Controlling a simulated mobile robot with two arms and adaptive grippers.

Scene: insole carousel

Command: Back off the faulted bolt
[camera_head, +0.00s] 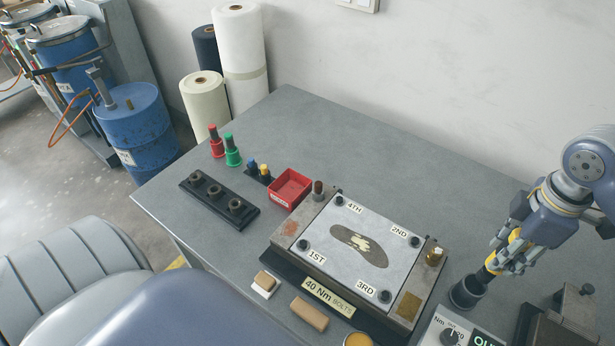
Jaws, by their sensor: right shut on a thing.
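A mould plate (400,265) with an insole-shaped dark patch (358,246) lies on the table. Dark bolts sit at its corners by the labels: 4TH (339,200), 2ND (414,242), 1ST (302,245) and 3RD (385,296). I cannot tell from the view which bolt is faulted. My right gripper (496,264) is at the right, away from the plate. It is shut on a dark tool with yellow parts (485,275), whose lower end is at a dark round cup (466,293). Whether the tool sits inside the cup is unclear. My left gripper is not in view.
A controller (450,334) marked Nm is at the bottom right, its display partly cut off. Left of the plate are a red tray (290,188), a black socket rack (220,200), and red (215,145) and green (232,153) holders. The table's back is clear.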

